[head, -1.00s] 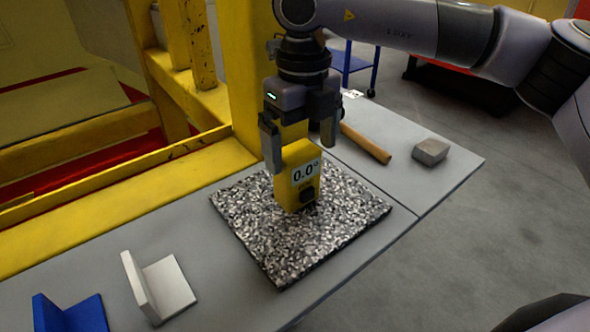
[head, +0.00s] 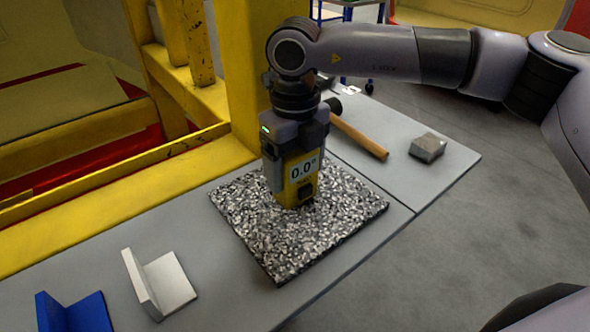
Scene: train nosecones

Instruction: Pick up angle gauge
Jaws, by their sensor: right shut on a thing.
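The angle gauge (head: 298,187) is a yellow block with a white display reading 0.0° and a dark button below it. It stands upright on the black-and-white speckled plate (head: 290,245) on the grey table. My right gripper (head: 290,172) points down from above, with its fingers on either side of the gauge, shut on it. The gauge's top is hidden between the fingers. The gauge's base appears to be at the plate's surface. My left gripper is not in view.
A wooden-handled hammer (head: 360,138) and a grey block (head: 427,148) lie on the table behind and right. A white angle bracket (head: 160,283) and a blue one (head: 73,313) stand at the front left. A yellow frame (head: 110,212) borders the table's left side.

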